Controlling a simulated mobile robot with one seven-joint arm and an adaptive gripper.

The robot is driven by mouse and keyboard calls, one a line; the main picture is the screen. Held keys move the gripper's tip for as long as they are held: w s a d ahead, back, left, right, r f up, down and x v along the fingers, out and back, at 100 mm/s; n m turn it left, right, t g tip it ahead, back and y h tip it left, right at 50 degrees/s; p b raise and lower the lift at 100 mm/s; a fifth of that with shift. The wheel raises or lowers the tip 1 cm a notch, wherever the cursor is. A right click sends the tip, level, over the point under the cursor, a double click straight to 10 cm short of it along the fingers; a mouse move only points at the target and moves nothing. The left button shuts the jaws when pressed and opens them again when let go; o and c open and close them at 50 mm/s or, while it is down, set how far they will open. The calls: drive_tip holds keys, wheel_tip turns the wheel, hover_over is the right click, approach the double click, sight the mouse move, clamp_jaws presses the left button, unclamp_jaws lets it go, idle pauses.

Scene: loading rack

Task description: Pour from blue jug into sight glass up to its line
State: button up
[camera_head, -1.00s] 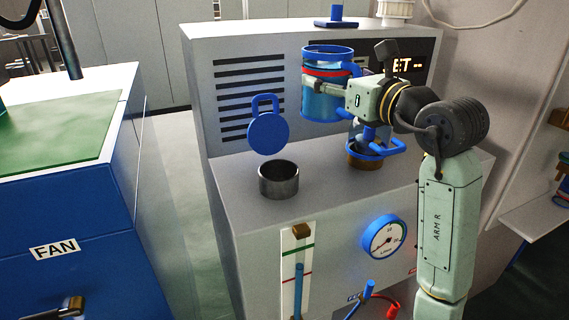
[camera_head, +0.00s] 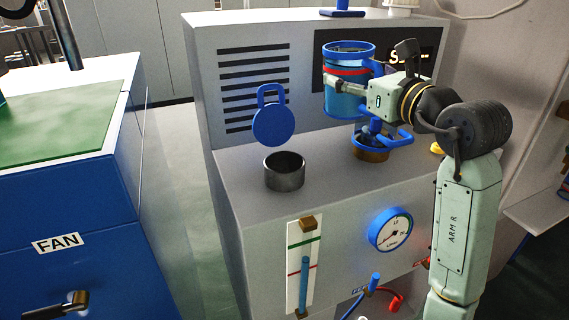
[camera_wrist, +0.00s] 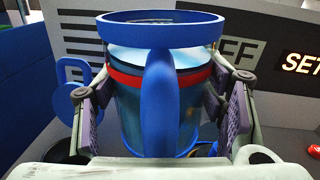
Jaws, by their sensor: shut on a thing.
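The blue jug (camera_head: 347,96) is clear-walled with a blue rim, a red band and blue liquid inside. My gripper (camera_head: 352,90) is shut around its body and holds it upright above the machine top. In the wrist view the jug (camera_wrist: 150,125) sits between both finger pads, its blue handle towards the camera. The sight glass (camera_head: 304,265) is on the machine's front, with a blue column standing between its lower red line and upper green line. A dark open metal cup (camera_head: 284,172) stands on the machine top, left of the jug.
A blue round lid (camera_head: 273,126) stands upright behind the cup. A brass-coloured fitting with a blue ring (camera_head: 371,152) is below the jug. A gauge (camera_head: 391,230) is on the front. The blue FAN cabinet (camera_head: 70,215) stands left across a gap.

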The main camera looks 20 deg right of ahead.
sight(344, 95)
drive_tip(key=shift+a+f+n+b, duration=0.2)
drive_tip(key=shift+a+n+b, duration=0.15)
drive_tip(key=shift+n, duration=0.15)
drive_tip(key=shift+s+a+f+n+b, duration=0.1)
drive_tip(key=shift+a+f+n+b, duration=0.2)
drive_tip(key=shift+f+n+b, duration=0.6)
drive_tip(key=shift+a, duration=0.15)
drive_tip(key=shift+s+a+f+n+b, duration=0.1)
drive_tip(key=shift+a+f+n+b, duration=0.2)
drive_tip(key=shift+a+n+b, duration=0.45)
drive_tip(key=shift+a+f+n+b, duration=0.2)
drive_tip(key=shift+f+n+b, duration=0.3)
drive_tip(key=shift+n+b, duration=0.1)
drive_tip(key=shift+a+f+n+b, duration=0.2)
drive_tip(key=shift+f+n+b, duration=0.25)
drive_tip(key=shift+f+b, duration=0.1)
idle(0.4)
drive_tip(key=shift+s+a+f+n+b, duration=0.1)
drive_tip(key=shift+f+n+b, duration=0.2)
drive_tip(key=shift+n, duration=0.45)
drive_tip(key=shift+a+f+n+b, duration=0.1)
drive_tip(key=shift+n+b, duration=0.25)
drive_tip(key=shift+n, duration=0.4)
idle(2.6)
